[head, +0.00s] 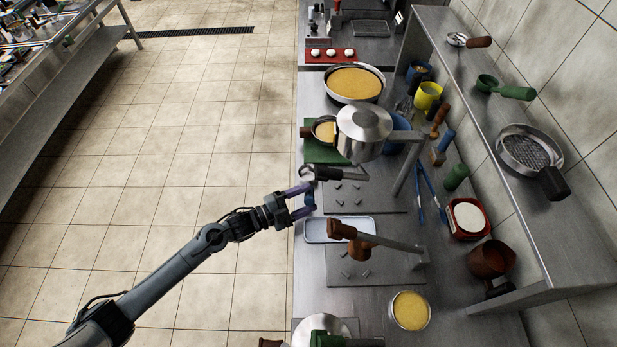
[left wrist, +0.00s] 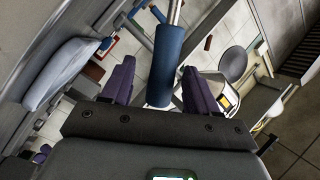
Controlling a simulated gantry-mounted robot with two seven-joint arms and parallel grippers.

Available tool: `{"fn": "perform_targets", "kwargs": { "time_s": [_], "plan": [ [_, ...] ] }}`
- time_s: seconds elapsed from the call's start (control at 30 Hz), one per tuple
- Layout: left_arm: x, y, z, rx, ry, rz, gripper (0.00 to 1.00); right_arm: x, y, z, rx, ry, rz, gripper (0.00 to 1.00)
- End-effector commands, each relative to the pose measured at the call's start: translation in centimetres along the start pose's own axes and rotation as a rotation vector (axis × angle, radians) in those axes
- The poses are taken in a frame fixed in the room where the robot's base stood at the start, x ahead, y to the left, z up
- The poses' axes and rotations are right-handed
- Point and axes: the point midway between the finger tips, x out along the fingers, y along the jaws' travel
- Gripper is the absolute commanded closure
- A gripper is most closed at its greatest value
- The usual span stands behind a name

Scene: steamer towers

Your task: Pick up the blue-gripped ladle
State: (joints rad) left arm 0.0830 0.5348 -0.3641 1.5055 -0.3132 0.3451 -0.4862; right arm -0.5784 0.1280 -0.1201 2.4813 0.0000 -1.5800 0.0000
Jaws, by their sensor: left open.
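My left gripper (head: 306,200) is open at the left edge of the counter, with its purple fingers pointing right. A blue grip (head: 310,200) shows small between the fingers in the head view. In the left wrist view the blue grip (left wrist: 165,68) stands between the two open fingers of my left gripper (left wrist: 157,82), with a metal rod running up from it. The ladle's bowl cannot be made out. My right gripper is not in view.
A pale tray (head: 318,232) lies just right of and below the gripper. A brown-handled tool (head: 357,240) and a steel pot (head: 363,128) stand nearby. Blue tongs (head: 430,190) lie farther right. A shelf (head: 478,130) overhangs the right side. The tiled floor (head: 190,150) is clear.

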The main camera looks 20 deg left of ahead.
Motion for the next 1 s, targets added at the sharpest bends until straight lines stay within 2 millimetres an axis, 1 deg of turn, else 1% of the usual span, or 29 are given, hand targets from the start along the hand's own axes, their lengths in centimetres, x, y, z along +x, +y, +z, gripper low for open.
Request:
{"fn": "perform_targets", "kwargs": {
  "time_s": [0.03,0.1,0.23,0.33,0.57,0.6,0.67,0.8,0.97,1.0],
  "plan": [
    [0.9,-0.3,-0.1,-0.001,0.002,-0.003,0.41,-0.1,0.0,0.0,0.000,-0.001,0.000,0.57],
    [1.8,-0.4,-0.2,-0.001,0.002,-0.004,0.41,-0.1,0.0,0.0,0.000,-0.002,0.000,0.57],
    [3.1,-0.3,-0.1,0.000,0.001,-0.003,0.41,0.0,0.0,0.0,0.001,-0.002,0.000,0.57],
    [3.6,-0.3,-0.1,0.001,0.001,-0.002,0.41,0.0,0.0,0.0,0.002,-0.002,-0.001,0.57],
    [3.6,-0.2,-0.1,0.000,0.000,-0.001,0.41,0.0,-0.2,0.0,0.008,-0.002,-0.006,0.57],
    [3.6,-0.2,-0.1,0.000,0.000,-0.001,0.44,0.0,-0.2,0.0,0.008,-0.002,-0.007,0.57],
    [3.6,-0.2,-0.1,0.000,0.000,-0.001,0.53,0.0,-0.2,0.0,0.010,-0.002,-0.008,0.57],
    [3.6,-0.2,-0.1,0.000,0.001,-0.001,0.74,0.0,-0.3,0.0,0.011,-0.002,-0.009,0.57],
    [3.6,-0.2,-0.1,0.000,0.001,-0.001,0.99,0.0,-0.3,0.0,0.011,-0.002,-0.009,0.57],
    [3.6,-0.2,-0.1,0.000,0.001,-0.001,1.00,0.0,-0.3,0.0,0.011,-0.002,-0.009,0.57]
  ]
}}
